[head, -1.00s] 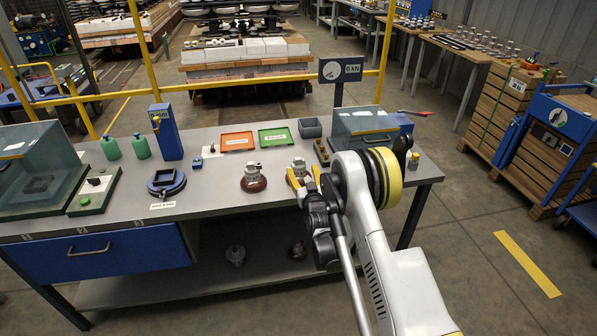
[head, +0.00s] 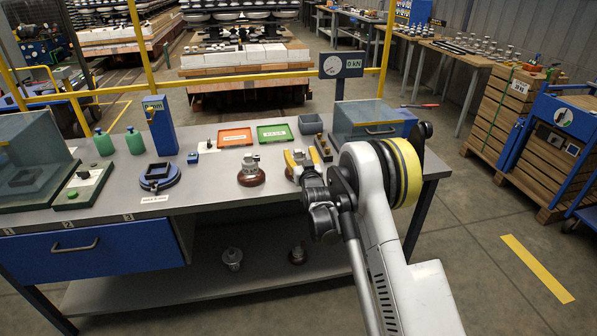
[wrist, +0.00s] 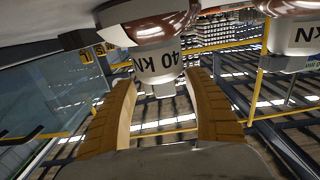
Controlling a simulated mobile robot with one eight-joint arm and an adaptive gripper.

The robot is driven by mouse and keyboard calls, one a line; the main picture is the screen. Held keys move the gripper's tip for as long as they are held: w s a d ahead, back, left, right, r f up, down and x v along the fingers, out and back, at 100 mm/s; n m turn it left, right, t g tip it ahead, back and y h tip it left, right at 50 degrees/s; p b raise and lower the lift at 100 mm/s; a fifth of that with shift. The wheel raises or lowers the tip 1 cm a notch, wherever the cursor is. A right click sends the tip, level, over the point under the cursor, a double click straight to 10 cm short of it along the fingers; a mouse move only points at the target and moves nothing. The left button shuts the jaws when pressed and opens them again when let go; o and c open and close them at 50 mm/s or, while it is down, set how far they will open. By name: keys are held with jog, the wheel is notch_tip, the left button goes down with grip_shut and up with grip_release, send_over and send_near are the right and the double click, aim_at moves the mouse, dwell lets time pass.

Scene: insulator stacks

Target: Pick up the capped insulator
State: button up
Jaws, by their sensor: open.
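Two brown insulators with pale metal caps stand on the grey bench. The left insulator (head: 251,173) is in clear view. The right one (head: 290,174) is partly hidden by my gripper (head: 299,159). My gripper is open, its yellow fingers at the right insulator. In the wrist view, which looks upside down, the nearer insulator (wrist: 160,62) shows a cap marked "40 KN" between and just beyond the open fingers (wrist: 160,88). I cannot tell whether they touch it. The other insulator (wrist: 292,35) is at the upper right of that view.
A small block with brass pieces (head: 322,147) and a glass-covered box (head: 365,122) stand close behind my gripper. Orange (head: 235,137) and green (head: 274,133) trays lie at the back. A blue ring fixture (head: 160,177) is at left. Two more insulators sit on the lower shelf (head: 180,290).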

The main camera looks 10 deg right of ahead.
jog(key=shift+r, duration=0.1)
grip_shut()
